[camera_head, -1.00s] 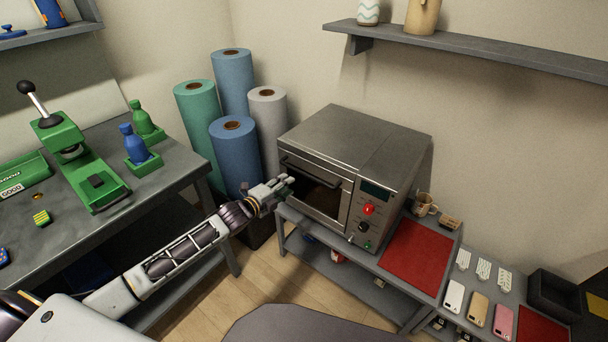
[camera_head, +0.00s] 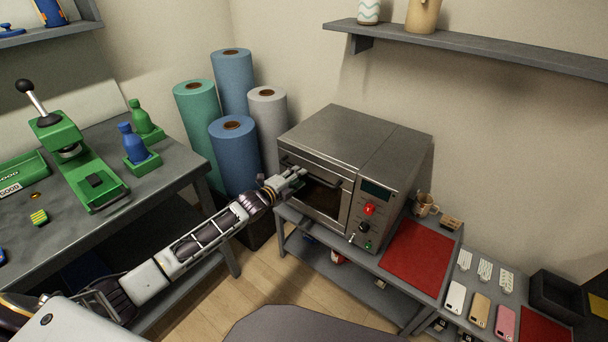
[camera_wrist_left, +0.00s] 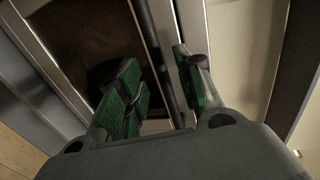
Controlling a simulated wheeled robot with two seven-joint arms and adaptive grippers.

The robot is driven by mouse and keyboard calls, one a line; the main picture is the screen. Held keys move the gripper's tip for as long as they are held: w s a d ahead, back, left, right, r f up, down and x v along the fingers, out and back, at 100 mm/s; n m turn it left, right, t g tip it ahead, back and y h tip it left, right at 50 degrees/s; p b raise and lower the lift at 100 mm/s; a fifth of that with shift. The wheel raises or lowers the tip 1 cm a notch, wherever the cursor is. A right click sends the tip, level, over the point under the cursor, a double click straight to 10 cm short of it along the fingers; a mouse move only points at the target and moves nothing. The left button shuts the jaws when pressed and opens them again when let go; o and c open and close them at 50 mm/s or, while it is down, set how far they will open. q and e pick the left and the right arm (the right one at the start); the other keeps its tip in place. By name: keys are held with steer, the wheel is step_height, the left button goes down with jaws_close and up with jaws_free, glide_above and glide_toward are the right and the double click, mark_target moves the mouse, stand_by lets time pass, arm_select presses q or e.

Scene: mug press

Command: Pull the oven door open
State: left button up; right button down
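The grey metal oven (camera_head: 345,140) stands on a low grey table against the wall. Its front door (camera_head: 318,213) has a dark window and looks shut. A dark bar handle (camera_head: 325,175) runs along the door's upper part; it also shows in the left wrist view (camera_wrist_left: 160,40). My left gripper (camera_head: 297,178) is at the left end of the door's upper front, by the handle. In the left wrist view its green-padded fingers (camera_wrist_left: 158,88) are apart, with the handle bar running between them. Whether they touch it I cannot tell. My right gripper is out of view.
A red mat (camera_head: 416,254) and a mug (camera_head: 426,204) lie right of the oven. Rolls (camera_head: 235,150) stand close on the left, beside my arm. A workbench (camera_head: 120,205) with a green press (camera_head: 75,160) is further left. Floor (camera_head: 270,285) is open in front.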

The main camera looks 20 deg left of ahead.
arm_select(q)
steer(key=x, duration=0.3)
steer(key=shift+w+d+f+b, duration=0.1)
steer(key=shift+w+d+b, duration=0.1)
steer(key=shift+w+b, duration=0.1)
steer(key=shift+w, duration=0.25)
steer(key=shift+w+d, duration=0.1)
steer(key=c, duration=0.3)
jaws_close()
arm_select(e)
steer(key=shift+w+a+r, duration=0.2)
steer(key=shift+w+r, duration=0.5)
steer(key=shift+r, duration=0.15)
